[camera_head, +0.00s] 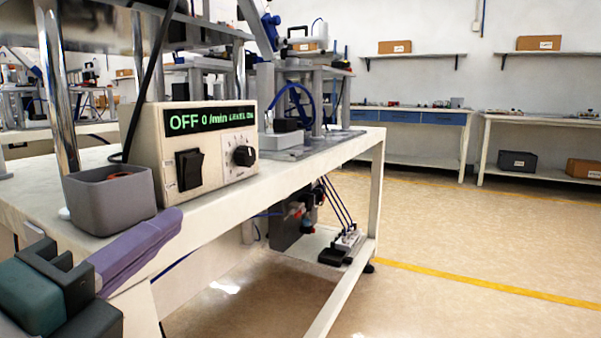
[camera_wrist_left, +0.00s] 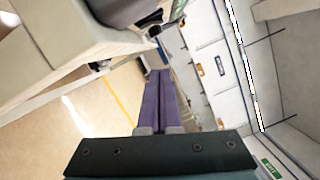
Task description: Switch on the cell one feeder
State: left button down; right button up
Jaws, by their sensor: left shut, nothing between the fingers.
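The cream feeder control box (camera_head: 205,150) stands on the white bench (camera_head: 215,205). Its green display (camera_head: 210,119) reads OFF, 0 /min. A black rocker switch (camera_head: 189,169) and a round black knob (camera_head: 243,156) are on its front. My left gripper (camera_head: 174,217) has purple fingers, shut and empty, in front of the bench edge, below and apart from the switch. In the left wrist view the fingers (camera_wrist_left: 160,74) lie side by side; the control box cannot be made out there. My right gripper is in neither view.
A grey open bin (camera_head: 110,205) with reddish parts inside stands left of the control box, close to my left fingers. A black cable runs down beside the box. Bench posts and machinery stand behind. The floor (camera_head: 440,240) to the right is clear.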

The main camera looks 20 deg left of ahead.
aim_at(201, 158)
pick_arm(q)
jog(key=w+a+p, duration=0.1)
jog(key=w, duration=0.2)
jog(key=w+a+r+p, duration=0.1)
jog(key=w+a, duration=0.1)
jog(key=w, duration=0.1)
jog(key=w+a+r+p, duration=0.1)
jog(key=w, duration=0.3)
jog(key=shift+a+r, duration=0.1)
jog(key=shift+a, duration=0.2)
jog(key=shift+w+a+r, duration=0.1)
jog(key=shift+a, duration=0.2)
jog(key=a+r+n+p, duration=0.1)
jog(key=n+p, duration=0.1)
jog(key=shift+p, duration=0.4)
jog(key=shift+d+f+b, duration=0.1)
jog(key=shift+f+b, duration=0.1)
jog(key=shift+b, duration=0.1)
